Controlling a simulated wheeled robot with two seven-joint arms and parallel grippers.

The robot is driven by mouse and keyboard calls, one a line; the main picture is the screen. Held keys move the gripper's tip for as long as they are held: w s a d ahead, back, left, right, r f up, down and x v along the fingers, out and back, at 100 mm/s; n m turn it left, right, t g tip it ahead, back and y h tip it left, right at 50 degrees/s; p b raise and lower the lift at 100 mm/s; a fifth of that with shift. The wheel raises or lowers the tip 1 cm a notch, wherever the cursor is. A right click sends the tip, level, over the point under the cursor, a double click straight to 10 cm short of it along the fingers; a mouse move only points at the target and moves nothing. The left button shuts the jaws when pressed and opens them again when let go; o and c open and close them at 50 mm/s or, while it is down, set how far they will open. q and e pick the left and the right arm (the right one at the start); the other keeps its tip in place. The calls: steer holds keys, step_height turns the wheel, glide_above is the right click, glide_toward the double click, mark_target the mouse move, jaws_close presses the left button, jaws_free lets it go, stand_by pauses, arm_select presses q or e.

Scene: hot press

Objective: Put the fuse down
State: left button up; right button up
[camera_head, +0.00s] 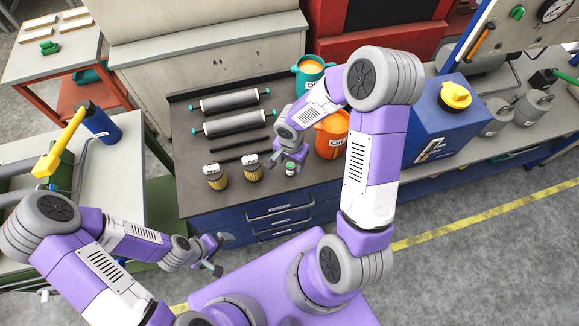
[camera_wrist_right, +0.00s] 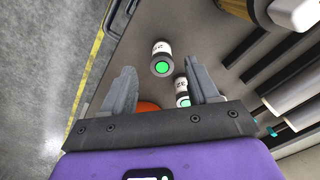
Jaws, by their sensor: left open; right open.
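A small white fuse with a green end (camera_head: 290,168) stands on the dark workbench top (camera_head: 222,195), near its front edge. In the right wrist view one fuse (camera_wrist_right: 162,55) is just beyond the fingertips, in line with the gap between them. A second fuse (camera_wrist_right: 182,88) is nearer, beside the right-hand finger and partly hidden by it. I cannot tell which of the two the head view shows. My right gripper (camera_head: 291,155) is open, pointing down over the bench. My left gripper (camera_head: 216,254) is open and empty, low in front of the bench.
An orange oil container (camera_head: 331,136) is close on the right, with a teal bucket (camera_head: 308,74) behind. A blue box (camera_head: 436,120) stands further right.

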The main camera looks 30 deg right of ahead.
mark_target(290, 165)
step_height(290, 165, down, 4)
steer(key=shift+w+f, duration=0.1)
steer(key=shift+w, duration=0.05)
steer(key=shift+c, duration=0.4)
jaws_close()
